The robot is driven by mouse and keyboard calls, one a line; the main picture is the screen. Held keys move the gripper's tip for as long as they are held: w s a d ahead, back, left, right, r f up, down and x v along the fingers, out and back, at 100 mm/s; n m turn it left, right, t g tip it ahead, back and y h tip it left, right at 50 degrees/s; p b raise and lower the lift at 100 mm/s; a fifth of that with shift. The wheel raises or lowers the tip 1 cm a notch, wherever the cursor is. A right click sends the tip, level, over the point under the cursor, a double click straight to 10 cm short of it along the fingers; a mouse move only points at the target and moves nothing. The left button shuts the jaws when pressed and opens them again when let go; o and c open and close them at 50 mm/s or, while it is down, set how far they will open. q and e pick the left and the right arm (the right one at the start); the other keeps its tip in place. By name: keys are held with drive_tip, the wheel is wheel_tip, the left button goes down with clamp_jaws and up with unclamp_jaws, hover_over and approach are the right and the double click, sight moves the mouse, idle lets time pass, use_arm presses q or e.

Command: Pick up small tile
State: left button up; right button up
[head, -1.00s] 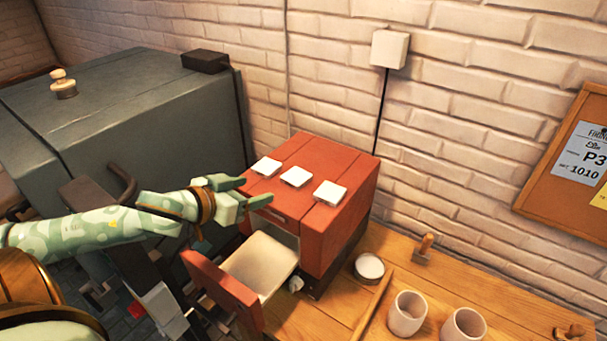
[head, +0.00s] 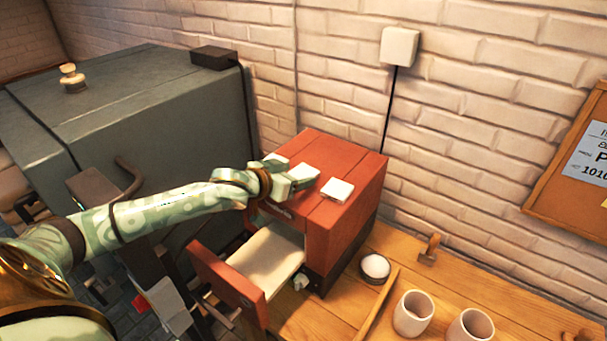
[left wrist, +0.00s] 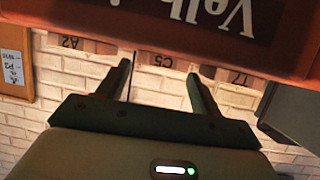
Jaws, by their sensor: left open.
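Three small white tiles lie in a row on top of the red drawer box (head: 345,215): a left tile (head: 275,159), a middle tile (head: 303,171) and a right tile (head: 337,190). My left gripper (head: 298,180) is open at the middle tile and partly covers it and the left one. In the left wrist view the picture is upside down; my open fingers (left wrist: 160,70) point at the box's top edge. Three pieces marked A2, C5 and T7 show along that edge, with C5 (left wrist: 155,60) between the fingertips. I cannot tell whether the fingers touch it. My right gripper is not in view.
The box's drawer (head: 266,262) is pulled out below my left arm. A grey cabinet (head: 185,130) stands at the left. A small round bowl (head: 375,268) and two cups (head: 413,313) are on the wooden table. A brick wall is close behind the box.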

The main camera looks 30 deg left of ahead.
sight(304, 175)
use_arm(q)
drive_tip(key=x, duration=0.2)
drive_tip(key=shift+w, duration=0.3)
drive_tip(key=shift+s, duration=0.15)
drive_tip(key=shift+c, duration=0.6)
drive_tip(key=c, duration=0.7)
drive_tip(key=shift+o, duration=0.2)
